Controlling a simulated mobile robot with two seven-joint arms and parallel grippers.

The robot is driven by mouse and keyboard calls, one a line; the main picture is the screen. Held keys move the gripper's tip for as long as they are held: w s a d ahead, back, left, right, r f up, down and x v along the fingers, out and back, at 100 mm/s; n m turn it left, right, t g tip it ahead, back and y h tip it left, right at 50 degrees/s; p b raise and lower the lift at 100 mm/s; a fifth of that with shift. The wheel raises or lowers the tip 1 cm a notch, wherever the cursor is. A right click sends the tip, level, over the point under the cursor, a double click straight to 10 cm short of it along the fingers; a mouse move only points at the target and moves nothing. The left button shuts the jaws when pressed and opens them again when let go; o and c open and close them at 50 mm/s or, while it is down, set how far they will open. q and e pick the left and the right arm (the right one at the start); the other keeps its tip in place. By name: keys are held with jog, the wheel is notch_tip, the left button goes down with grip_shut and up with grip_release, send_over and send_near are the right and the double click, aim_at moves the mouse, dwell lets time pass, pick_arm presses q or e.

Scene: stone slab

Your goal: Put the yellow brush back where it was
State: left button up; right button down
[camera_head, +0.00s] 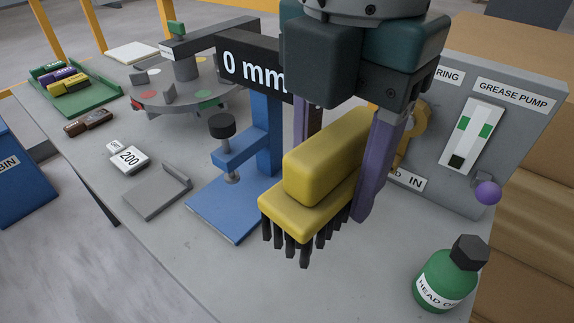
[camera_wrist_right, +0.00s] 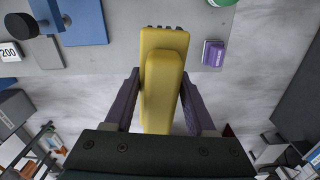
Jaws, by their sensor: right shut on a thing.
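The yellow brush (camera_head: 325,165) is in my right gripper (camera_head: 338,165), in the middle of the head view. The purple fingers are shut on the sides of its yellow body. Its black bristles point down, and it is above the slab in front of the blue gauge stand. In the right wrist view the yellow brush (camera_wrist_right: 162,75) lies lengthwise between the fingers (camera_wrist_right: 160,92). Where the brush was before does not show for certain. My left gripper is not in view.
A green tray (camera_head: 98,101) at the far left holds several coloured pieces. A brown brush-like piece (camera_head: 88,123) lies beside it. The blue gauge stand (camera_head: 228,208), a grey turntable (camera_head: 160,95), a grease pump panel (camera_head: 455,185) and a green bottle (camera_head: 440,280) stand around. The slab's front middle is clear.

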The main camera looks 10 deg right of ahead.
jog(key=shift+s+a+f+n, duration=0.15)
jog(key=shift+f+n, duration=0.25)
jog(key=shift+f, duration=0.2)
notch_tip(320, 180, down, 16)
jog(key=b, duration=0.3)
jog(key=shift+f+b, duration=0.7)
jog(key=shift+f, duration=1.35)
jog(key=shift+f, duration=0.1)
jog(key=shift+c, duration=1.1)
grip_release()
